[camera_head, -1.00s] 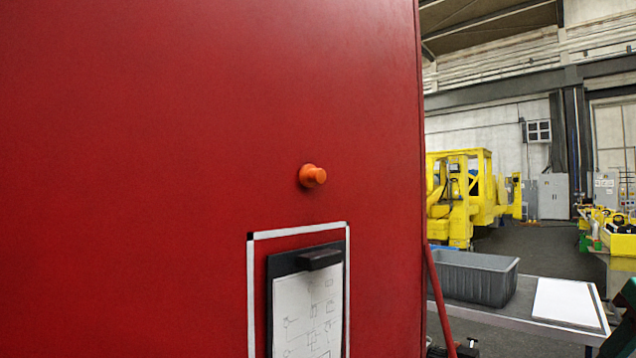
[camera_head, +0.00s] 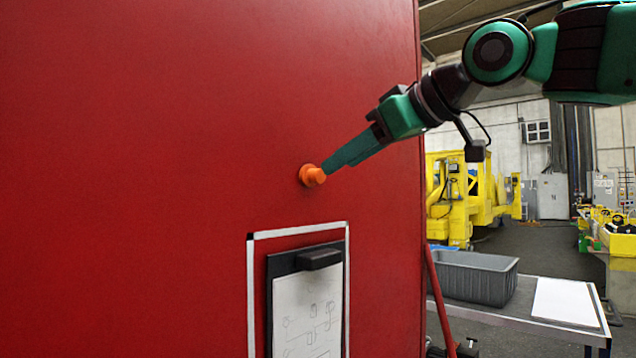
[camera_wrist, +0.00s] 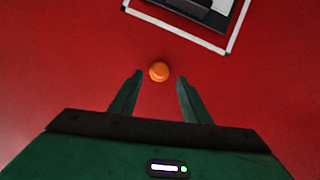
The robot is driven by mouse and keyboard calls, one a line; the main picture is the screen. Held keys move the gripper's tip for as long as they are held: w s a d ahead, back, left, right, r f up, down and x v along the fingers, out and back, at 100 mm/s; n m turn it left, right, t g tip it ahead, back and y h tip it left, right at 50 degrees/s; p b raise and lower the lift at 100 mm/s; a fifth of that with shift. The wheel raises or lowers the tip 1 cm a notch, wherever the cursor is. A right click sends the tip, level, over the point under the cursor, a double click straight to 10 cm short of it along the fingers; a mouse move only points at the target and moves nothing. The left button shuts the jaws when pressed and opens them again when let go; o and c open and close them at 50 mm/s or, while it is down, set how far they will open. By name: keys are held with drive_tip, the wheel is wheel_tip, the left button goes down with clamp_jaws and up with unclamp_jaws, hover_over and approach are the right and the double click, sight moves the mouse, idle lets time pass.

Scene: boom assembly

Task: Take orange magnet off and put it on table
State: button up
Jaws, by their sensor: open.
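The orange magnet (camera_head: 312,175) is a small knob stuck on the red panel (camera_head: 150,170), above the white-framed clipboard. My gripper (camera_head: 328,170) comes in from the right, with its fingertips close to the magnet in the head view. In the wrist view, the magnet (camera_wrist: 159,71) lies just beyond and between the two spread fingertips of my gripper (camera_wrist: 160,78). The jaws are open and empty. The table (camera_head: 520,318) stands at the lower right beyond the panel's edge.
A clipboard (camera_head: 308,315) with a sheet hangs on the panel inside a white frame. A grey bin (camera_head: 470,277) and a white sheet (camera_head: 565,301) lie on the table. Yellow machinery (camera_head: 465,200) stands farther back.

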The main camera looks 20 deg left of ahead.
sight(321, 173)
drive_tip(key=shift+r+x, duration=0.1)
drive_tip(key=shift+x, duration=1.45)
drive_tip(key=shift+r+x, duration=0.15)
drive_tip(key=shift+x, duration=1.4)
drive_tip(key=shift+a, duration=0.15)
drive_tip(key=c, duration=0.8)
